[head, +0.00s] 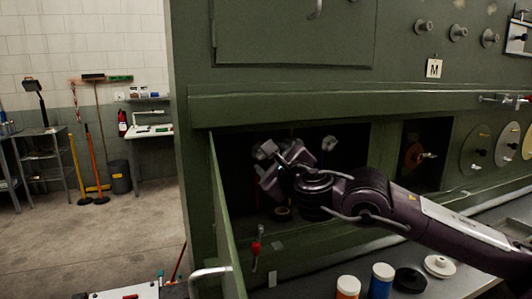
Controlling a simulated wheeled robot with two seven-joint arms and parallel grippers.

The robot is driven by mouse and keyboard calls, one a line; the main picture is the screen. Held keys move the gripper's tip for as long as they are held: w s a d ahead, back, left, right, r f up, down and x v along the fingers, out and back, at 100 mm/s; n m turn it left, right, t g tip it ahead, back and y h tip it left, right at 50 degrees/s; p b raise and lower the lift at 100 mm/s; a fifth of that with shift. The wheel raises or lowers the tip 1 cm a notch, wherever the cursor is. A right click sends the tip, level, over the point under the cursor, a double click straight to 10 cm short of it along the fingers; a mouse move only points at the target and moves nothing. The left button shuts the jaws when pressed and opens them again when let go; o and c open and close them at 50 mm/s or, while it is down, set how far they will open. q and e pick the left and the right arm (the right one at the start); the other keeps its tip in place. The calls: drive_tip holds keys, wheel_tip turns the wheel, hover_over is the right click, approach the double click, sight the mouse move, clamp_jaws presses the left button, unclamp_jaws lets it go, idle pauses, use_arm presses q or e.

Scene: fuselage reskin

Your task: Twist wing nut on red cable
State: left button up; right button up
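My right arm comes in from the right, and its dark purple gripper (272,163) is inside the dark open compartment (350,170) of the green panel. A light grey knob-like piece (267,149) shows at the gripper's fingers; I cannot tell if it is a wing nut or part of the gripper. Another grey wing-shaped piece (329,143) sits to the right on the compartment's back. No red cable can be made out clearly in the dark. My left gripper is not in view.
A green door (224,225) stands open at the compartment's left. An orange jar (348,288), a blue jar (381,282), a black disc (410,280) and a white disc (439,266) stand on the ledge below. Open floor lies left.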

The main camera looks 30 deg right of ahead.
sight(263, 154)
drive_tip(key=x, duration=0.3)
drive_tip(key=shift+a+f, duration=0.15)
drive_tip(key=shift+w, duration=0.25)
drive_tip(key=c, duration=1)
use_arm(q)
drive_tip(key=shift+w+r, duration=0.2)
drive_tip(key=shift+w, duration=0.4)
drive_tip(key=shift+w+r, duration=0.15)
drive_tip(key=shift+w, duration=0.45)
